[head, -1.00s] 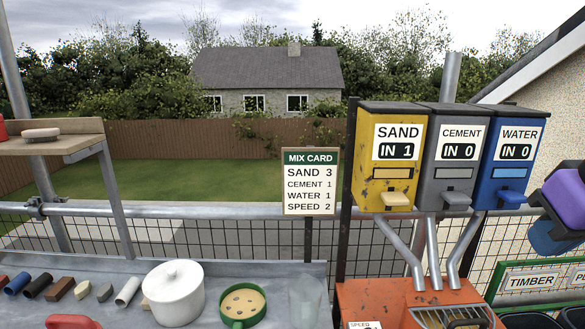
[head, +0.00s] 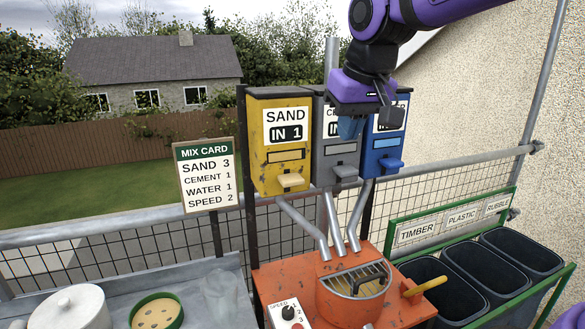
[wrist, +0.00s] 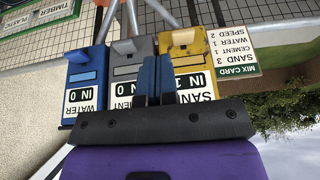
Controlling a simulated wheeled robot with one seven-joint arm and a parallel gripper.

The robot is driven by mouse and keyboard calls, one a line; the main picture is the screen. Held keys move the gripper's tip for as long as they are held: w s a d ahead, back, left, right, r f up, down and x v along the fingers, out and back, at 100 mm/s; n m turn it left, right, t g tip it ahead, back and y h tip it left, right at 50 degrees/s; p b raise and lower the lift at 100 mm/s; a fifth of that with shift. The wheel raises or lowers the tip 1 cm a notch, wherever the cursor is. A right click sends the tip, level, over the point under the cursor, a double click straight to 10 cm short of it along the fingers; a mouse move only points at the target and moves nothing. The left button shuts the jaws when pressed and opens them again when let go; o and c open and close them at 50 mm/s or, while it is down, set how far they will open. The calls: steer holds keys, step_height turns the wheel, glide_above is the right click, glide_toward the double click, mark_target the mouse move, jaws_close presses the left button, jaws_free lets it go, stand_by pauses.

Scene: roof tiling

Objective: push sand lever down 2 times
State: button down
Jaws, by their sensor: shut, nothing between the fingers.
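The yellow sand dispenser (head: 278,140) reads "IN 1" and has a pale yellow lever (head: 290,181) sticking out low on its front. The lever also shows at the top of the wrist view (wrist: 183,37). My purple gripper (head: 350,128) is above and right of the sand lever in the head view, in front of the cement and water dispensers. Its blue fingers (wrist: 152,80) are shut and empty. In the wrist view they overlap the border between the cement and sand dispensers. I see no contact with the lever.
The grey cement dispenser (head: 322,150) and blue water dispenser (head: 384,145) stand right of sand; water reads "IN 0" in the wrist view. Pipes lead to an orange mixer (head: 270,280). A mix card (head: 208,175) stands left. Dark bins (head: 500,265) stand right.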

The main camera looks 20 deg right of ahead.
glide_above(293, 180)
steer(key=s, duration=0.3)
steer(key=shift+w+r+g, duration=0.1)
steer(key=shift+r+g, duration=0.2)
steer(key=shift+g, duration=0.1)
steer(key=shift+f, duration=0.15)
steer(key=x, duration=0.8)
steer(key=s+x, duration=0.1)
steer(key=x, duration=0.3)
steer(key=shift+w+f, duration=0.15)
steer(key=shift+f, duration=0.75)
steer(key=shift+f, duration=1.85)
